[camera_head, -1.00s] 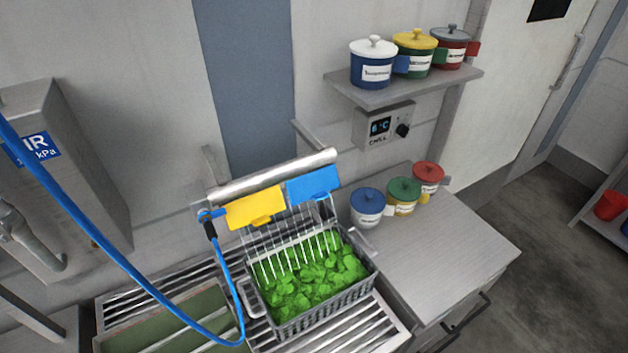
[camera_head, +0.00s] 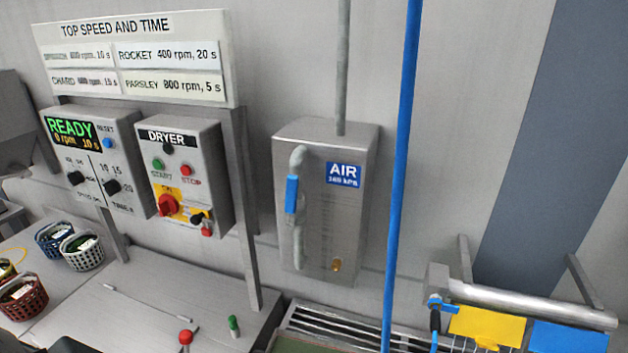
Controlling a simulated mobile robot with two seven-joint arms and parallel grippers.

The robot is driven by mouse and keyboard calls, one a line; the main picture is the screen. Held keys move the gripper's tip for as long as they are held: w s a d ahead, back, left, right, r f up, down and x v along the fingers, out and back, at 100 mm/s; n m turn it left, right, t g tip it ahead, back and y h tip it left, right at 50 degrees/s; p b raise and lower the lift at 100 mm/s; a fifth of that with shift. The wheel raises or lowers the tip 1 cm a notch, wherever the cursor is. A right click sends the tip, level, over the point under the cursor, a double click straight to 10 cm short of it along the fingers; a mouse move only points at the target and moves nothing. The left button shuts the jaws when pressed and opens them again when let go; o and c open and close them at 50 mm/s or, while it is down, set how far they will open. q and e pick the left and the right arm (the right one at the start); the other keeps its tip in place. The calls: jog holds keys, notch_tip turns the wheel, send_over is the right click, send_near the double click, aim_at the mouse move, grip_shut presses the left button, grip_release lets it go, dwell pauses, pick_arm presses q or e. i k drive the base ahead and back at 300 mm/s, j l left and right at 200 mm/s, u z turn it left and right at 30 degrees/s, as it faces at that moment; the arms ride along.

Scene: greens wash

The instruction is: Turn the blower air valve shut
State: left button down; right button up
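The blower air box (camera_head: 335,235) is a grey metal cabinet on the wall in the middle of the head view. It has a blue AIR label (camera_head: 343,174) with small kPa print. A grey pipe runs down its left face, and a blue valve handle (camera_head: 291,195) on it stands upright, in line with the pipe. A small brass fitting (camera_head: 337,265) is low on the box. Neither of my grippers shows in the head view.
A bench with small baskets (camera_head: 82,252) and a rail with yellow and blue tags (camera_head: 487,327) lie below.

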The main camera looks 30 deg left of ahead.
aim_at(292, 182)
jog(key=u, duration=0.9)
jog(key=i+z, duration=0.2)
jog(key=z, duration=0.15)
jog(key=i+j+z, duration=0.1)
jog(key=z, duration=0.3)
jog(key=i+j+z, duration=0.15)
jog(key=z, duration=0.2)
jog(key=i, duration=0.1)
